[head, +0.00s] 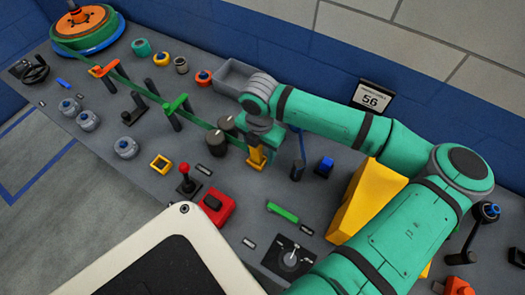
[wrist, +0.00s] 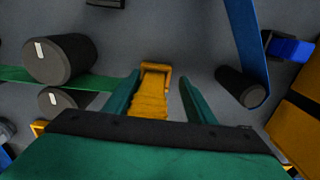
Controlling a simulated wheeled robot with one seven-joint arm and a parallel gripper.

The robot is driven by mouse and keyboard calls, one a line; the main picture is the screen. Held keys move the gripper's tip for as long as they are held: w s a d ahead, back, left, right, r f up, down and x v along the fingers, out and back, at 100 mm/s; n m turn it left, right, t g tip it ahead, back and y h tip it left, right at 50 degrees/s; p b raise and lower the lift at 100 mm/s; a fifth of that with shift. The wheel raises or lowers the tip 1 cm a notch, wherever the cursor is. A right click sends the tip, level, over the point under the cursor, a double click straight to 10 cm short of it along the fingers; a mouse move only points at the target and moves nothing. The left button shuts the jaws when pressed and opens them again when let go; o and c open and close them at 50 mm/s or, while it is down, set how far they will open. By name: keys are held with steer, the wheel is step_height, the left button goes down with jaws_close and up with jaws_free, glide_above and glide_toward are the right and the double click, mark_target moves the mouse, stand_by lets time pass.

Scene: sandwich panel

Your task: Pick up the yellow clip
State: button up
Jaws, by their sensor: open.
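The yellow clip (wrist: 151,94) shows in the wrist view between the two fingers of my gripper (wrist: 160,92). The fingers are spread, with a visible gap between the clip and the right finger; the left finger is closer to it. In the head view the yellow clip (head: 257,158) stands on the grey panel directly below my gripper (head: 262,138). My gripper is open. The lower part of the clip is partly hidden by the gripper body in the wrist view.
Two dark knobs (head: 217,141) stand left of the clip, with a green strap (head: 197,121) running to them. A blue strap (wrist: 250,45) and dark post (wrist: 238,88) stand to the right. A large yellow wedge (head: 365,200) lies right.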

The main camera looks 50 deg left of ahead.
mark_target(259, 147)
steer(key=c, duration=0.5)
steer(key=shift+s+a, duration=0.2)
steer(key=c, duration=0.5)
steer(key=shift+s+a, duration=0.25)
steer(key=shift+s, duration=0.05)
steer(key=shift+c, duration=1)
steer(key=shift+w+d, duration=0.1)
steer(key=shift+w+r, duration=0.15)
steer(key=shift+r, duration=0.35)
steer(key=shift+w+d+r, duration=0.15)
steer(key=shift+d+r, duration=0.05)
steer(key=shift+r, duration=0.85)
steer(key=s+r, duration=1)
steer(key=s, duration=0.4)
steer(key=shift+s, duration=0.2)
